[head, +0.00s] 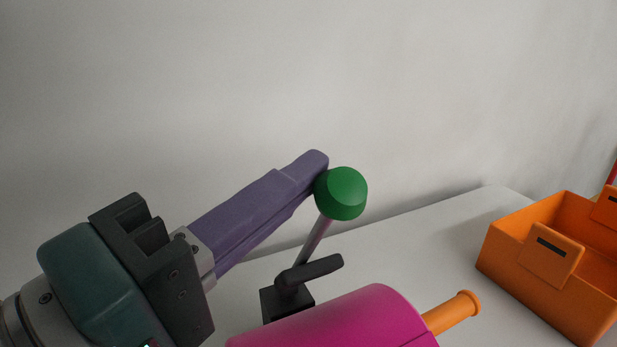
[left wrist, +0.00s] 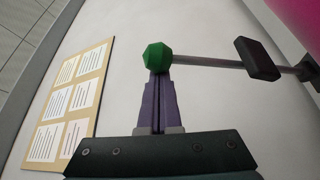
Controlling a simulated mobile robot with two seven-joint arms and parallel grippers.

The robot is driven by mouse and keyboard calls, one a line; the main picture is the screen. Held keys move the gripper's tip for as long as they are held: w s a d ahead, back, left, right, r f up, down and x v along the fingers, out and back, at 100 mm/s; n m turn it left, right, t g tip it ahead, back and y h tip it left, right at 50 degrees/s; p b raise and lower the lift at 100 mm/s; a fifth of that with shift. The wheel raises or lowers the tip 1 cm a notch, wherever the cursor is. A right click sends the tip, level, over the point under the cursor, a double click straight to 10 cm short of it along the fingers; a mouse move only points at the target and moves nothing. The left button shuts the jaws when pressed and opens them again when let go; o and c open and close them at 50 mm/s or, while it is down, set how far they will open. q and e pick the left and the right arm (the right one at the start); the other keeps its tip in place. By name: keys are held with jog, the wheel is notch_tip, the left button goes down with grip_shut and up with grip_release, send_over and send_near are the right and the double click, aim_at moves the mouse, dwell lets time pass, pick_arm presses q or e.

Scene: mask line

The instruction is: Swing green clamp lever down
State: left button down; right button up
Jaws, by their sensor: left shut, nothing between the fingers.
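The clamp lever is a grey rod with a green knob (head: 341,194) at its top, rising at a tilt from a dark clamp base (head: 287,302) on the table. A dark clamp arm (head: 312,270) sticks out to the right near the base. My left gripper (head: 318,160) is shut and empty, its purple fingertips against or very close to the upper left side of the knob. In the left wrist view the green knob (left wrist: 157,58) sits right at the tips of the shut fingers (left wrist: 159,78). The right gripper is not in view.
A magenta cylinder (head: 340,318) with an orange handle (head: 454,312) lies in front of the clamp. An orange bin (head: 510,246) stands at the right. A board with papers (left wrist: 72,103) shows in the left wrist view. The white table (head: 430,240) is bare between clamp and bin.

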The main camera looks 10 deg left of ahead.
pick_arm(q)
jog(key=s+d+f+m+h+b, duration=0.2)
jog(key=s+d+f+m+b, duration=0.2)
jog(key=s+f+m+b, duration=0.2)
jog(key=shift+s+f+h+b, duration=0.15)
jog(key=shift+f+h+b, duration=0.2)
jog(key=shift+b, duration=0.35)
pick_arm(e)
notch_tip(320, 180, down, 9)
jog(key=shift+w+r, duration=0.15)
pick_arm(q)
jog(key=shift+d, duration=0.15)
pick_arm(e)
jog(key=shift+a, duration=0.1)
